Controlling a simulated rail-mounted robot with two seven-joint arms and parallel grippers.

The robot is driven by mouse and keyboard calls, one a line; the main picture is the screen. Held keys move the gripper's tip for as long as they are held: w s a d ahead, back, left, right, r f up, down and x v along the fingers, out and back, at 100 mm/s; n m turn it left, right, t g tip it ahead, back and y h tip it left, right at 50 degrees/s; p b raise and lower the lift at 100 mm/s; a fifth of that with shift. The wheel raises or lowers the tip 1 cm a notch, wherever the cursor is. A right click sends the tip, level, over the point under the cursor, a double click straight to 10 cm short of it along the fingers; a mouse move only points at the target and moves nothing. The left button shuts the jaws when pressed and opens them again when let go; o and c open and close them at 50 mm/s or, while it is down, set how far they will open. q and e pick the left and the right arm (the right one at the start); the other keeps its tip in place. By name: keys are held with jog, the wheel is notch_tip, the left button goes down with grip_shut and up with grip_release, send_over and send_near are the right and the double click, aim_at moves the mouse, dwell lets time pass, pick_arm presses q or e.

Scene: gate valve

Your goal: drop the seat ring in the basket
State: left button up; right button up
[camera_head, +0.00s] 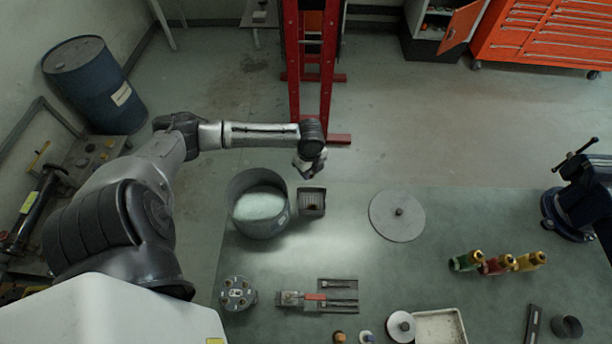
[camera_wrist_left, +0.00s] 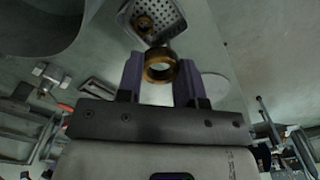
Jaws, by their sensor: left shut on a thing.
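The seat ring (camera_wrist_left: 160,66) is a brass-coloured ring held between the two fingers of my left gripper (camera_wrist_left: 160,80) in the left wrist view. In the head view the basket (camera_head: 312,212) stands on the bench beside a large round pot. My left gripper (camera_head: 309,170) is just behind and above the basket there; its fingers and the ring are hard to make out. My right gripper is not in view.
A round grey disc (camera_head: 397,216) lies to the right. Green, red and yellow bottles (camera_head: 497,263) and a vise (camera_head: 572,212) are farther right. Bare bench lies in front of the basket.

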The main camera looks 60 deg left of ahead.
pick_arm(q)
jog(key=shift+w+f+m, duration=0.15)
jog(key=shift+w+m, duration=0.35)
jog(key=shift+m, duration=0.5)
jog(key=shift+f+b, duration=0.2)
jog(key=shift+b, duration=0.1)
